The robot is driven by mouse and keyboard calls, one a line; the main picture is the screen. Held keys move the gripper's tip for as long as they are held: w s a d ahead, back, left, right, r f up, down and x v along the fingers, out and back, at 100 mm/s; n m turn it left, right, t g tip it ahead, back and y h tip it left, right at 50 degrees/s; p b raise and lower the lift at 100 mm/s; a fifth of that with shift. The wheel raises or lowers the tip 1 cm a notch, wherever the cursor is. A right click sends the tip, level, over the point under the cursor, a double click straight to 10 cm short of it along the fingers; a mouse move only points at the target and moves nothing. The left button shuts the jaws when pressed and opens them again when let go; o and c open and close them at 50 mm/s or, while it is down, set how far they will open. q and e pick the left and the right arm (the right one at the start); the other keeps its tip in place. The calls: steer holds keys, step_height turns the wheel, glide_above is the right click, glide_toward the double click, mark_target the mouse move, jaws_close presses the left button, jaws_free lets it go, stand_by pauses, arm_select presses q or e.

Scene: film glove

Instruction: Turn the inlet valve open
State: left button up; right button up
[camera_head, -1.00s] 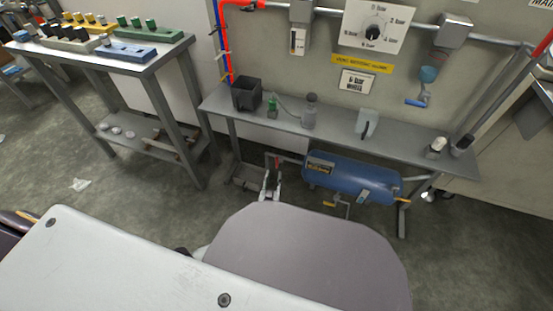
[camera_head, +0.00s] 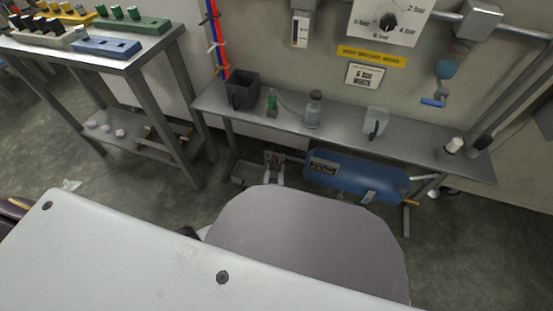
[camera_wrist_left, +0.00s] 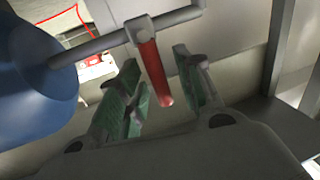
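The tank also shows at the left of the left wrist view (camera_wrist_left: 35,85). In the left wrist view the lever hangs between the fingers of my left gripper (camera_wrist_left: 158,80). The green-padded fingers are open, with a gap visible on both sides of the lever. My right gripper is not in view.
A grey bench (camera_head: 340,133) stands above the tank, holding a black bin (camera_head: 242,90), a grey bottle (camera_head: 313,110) and small items. A table with coloured blocks (camera_head: 108,46) stands at the left. A bench leg is close right of the gripper in the wrist view.

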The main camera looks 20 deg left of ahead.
arm_select(q)
jaws_close()
stand_by(0.3)
